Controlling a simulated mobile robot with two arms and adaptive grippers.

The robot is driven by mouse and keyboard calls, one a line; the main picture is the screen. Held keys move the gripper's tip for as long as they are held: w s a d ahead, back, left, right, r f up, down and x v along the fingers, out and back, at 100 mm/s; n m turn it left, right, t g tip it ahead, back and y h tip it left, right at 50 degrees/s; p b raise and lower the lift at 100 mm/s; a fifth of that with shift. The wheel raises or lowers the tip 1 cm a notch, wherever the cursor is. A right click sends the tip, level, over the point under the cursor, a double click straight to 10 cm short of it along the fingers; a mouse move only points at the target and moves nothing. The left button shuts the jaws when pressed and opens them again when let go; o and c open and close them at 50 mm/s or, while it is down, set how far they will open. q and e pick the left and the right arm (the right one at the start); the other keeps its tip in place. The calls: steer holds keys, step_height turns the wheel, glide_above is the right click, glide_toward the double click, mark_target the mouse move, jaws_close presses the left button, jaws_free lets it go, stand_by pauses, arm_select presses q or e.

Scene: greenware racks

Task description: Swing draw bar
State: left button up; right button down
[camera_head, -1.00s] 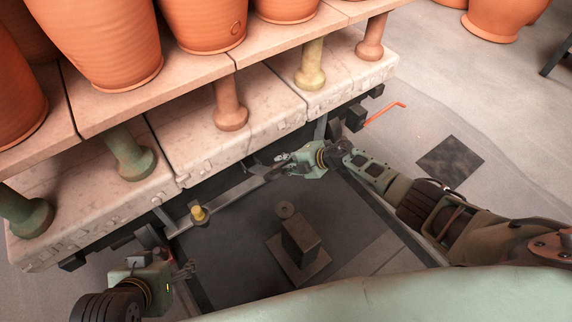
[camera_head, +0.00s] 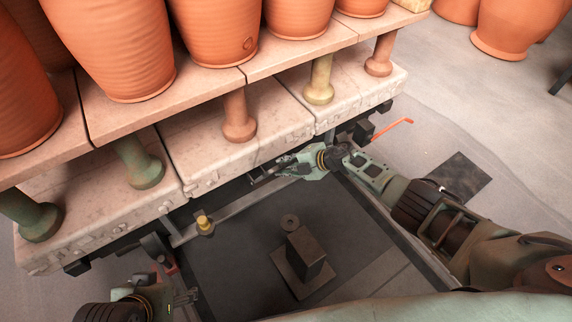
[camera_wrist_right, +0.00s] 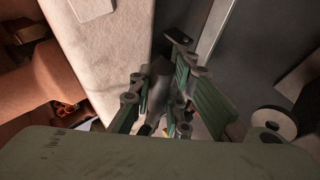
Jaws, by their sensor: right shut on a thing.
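The kiln cart's low frame shows under the stone deck in the head view, with a grey bar (camera_head: 232,208) along its near side. A dark, slim bar (camera_head: 262,177) lies close to the deck edge; I take it for the draw bar. My right gripper (camera_head: 280,169) is shut on it. In the right wrist view, the right gripper's green fingers (camera_wrist_right: 163,98) close around a dark bar (camera_wrist_right: 158,75) beside the pale deck; the fingers partly hide it. My left gripper (camera_head: 188,297) is at the lower left, apart from the bar; its jaw opening is unclear.
A yellow knob (camera_head: 205,224) sits on the grey bar. A dark block (camera_head: 306,256) with a ring (camera_head: 290,222) stands on a floor plate. An orange-red handle (camera_head: 392,129) sticks out right of the frame. Terracotta pots (camera_head: 210,32) load the shelf above.

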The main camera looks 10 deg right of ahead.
steer(key=shift+w+r, duration=0.3)
steer(key=shift+r, duration=0.05)
steer(key=c, duration=1.7)
jaws_free()
steer(key=shift+c, duration=0.2)
steer(key=shift+o, duration=0.4)
steer(key=shift+s+a+f, duration=0.1)
steer(key=shift+s+f, duration=0.05)
steer(key=shift+s+d+r, duration=0.25)
steer(key=shift+d, duration=0.3)
steer(key=v, duration=1)
steer(key=shift+s+r, duration=0.3)
steer(key=shift+d, duration=0.1)
